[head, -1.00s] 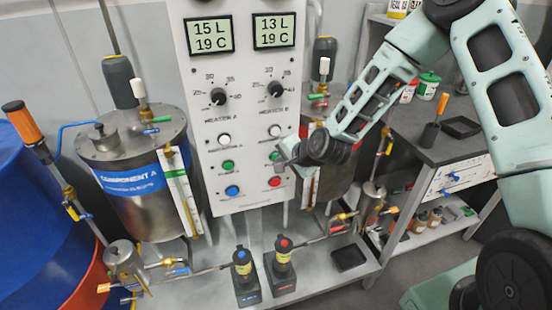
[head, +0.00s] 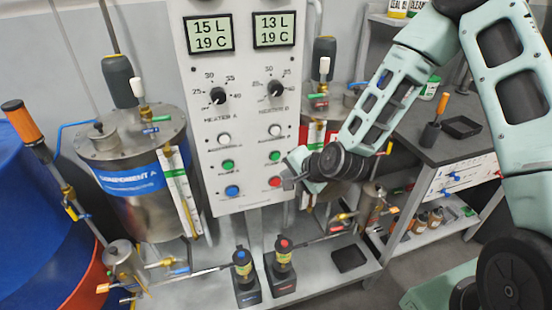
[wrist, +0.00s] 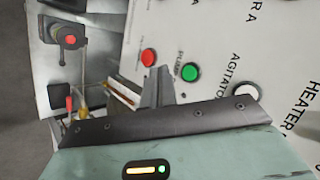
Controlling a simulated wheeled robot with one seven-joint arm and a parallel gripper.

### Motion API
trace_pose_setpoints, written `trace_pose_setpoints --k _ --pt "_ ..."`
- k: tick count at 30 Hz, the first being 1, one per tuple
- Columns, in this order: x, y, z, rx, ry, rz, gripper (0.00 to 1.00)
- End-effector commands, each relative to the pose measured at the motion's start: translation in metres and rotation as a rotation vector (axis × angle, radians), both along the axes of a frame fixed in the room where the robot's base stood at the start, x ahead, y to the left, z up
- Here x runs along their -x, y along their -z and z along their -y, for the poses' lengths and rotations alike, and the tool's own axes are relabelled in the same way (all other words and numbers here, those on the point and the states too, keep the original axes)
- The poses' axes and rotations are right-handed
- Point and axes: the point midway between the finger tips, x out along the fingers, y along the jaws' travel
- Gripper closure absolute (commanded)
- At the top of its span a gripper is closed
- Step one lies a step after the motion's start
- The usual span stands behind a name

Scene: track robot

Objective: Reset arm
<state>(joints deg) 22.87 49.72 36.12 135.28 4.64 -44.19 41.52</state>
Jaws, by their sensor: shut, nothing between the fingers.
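My gripper (head: 290,181) is at the end of my pale green arm, in front of the lower right of the white control panel (head: 240,110). It is shut and holds nothing. In the head view its tip is close to the red button (head: 275,182) and just right of it; I cannot tell whether they touch. In the wrist view the shut fingers (wrist: 158,88) point towards the panel, with the red button (wrist: 148,57) and green button (wrist: 190,72) beyond them.
The panel has two displays, knobs and several buttons. A steel tank (head: 140,170) stands left, and a second tank behind my arm is partly hidden. A workbench (head: 445,150) is at right.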

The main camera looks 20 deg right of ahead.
Motion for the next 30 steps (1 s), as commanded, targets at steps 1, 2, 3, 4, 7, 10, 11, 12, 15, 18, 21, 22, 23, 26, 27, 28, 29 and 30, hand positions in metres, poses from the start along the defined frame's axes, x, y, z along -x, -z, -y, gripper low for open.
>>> trace_pose_setpoints --k 1,2,3,4,7,10,11,12,15,18,21,22,23,26,27,28,29,30 --pt "0.002 0.000 0.000 0.000 0.000 0.000 1.00" --pt "0.002 0.000 0.000 0.000 0.000 0.000 1.00" --pt "0.002 0.000 0.000 0.000 0.000 0.000 1.00" --pt "0.002 0.000 0.000 0.000 0.000 0.000 1.00" --pt "0.002 0.000 0.000 0.000 0.000 0.000 1.00" --pt "0.002 0.000 0.000 0.000 0.000 0.000 1.00" --pt "0.002 0.000 0.000 0.000 0.000 0.000 1.00" --pt "0.002 0.000 0.000 0.000 0.000 0.000 1.00" --pt "0.004 -0.002 -0.003 0.010 -0.018 -0.002 1.00" --pt "0.015 -0.010 -0.019 0.065 -0.115 -0.020 1.00" --pt "0.039 -0.024 -0.044 0.170 -0.291 -0.052 1.00" --pt "0.049 -0.029 -0.051 0.207 -0.355 -0.065 1.00" --pt "0.060 -0.034 -0.058 0.247 -0.418 -0.078 1.00" --pt "0.098 -0.053 -0.077 0.376 -0.629 -0.116 1.00" --pt "0.114 -0.061 -0.083 0.425 -0.712 -0.132 1.00" --pt "0.126 -0.067 -0.086 0.462 -0.771 -0.142 1.00" --pt "0.139 -0.073 -0.089 0.498 -0.829 -0.152 1.00" --pt "0.156 -0.081 -0.091 0.544 -0.908 -0.167 1.00"
